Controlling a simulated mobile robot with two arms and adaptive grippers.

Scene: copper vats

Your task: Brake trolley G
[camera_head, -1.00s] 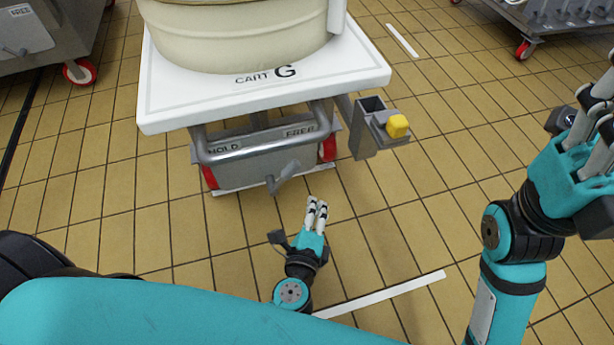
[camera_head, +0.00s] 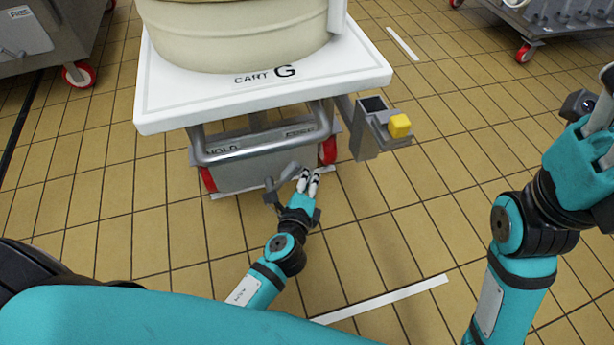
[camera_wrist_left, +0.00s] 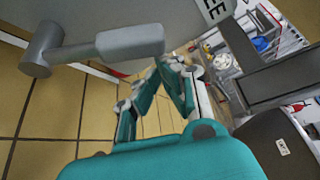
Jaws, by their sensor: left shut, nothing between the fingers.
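Trolley G (camera_head: 168,108) has a white top marked CART G and a big cream tub on it. Below its grey bar handle (camera_head: 262,149) is a panel (camera_head: 238,176) labelled HOLD on the left and FREE on the right. The grey brake lever (camera_head: 283,181) slants, its upper end to the right. My left gripper (camera_head: 309,176) is shut and empty, just right of the lever; contact cannot be told. In the left wrist view the lever (camera_wrist_left: 105,46) lies left of my fingertips (camera_wrist_left: 174,63). My right gripper (camera_head: 606,98) is partly cut off at the right edge.
A grey bracket (camera_head: 366,143) with a yellow block (camera_head: 400,126) sticks out at the trolley's right. Another cart (camera_head: 28,45) stands at upper left, one more (camera_head: 560,25) at upper right.

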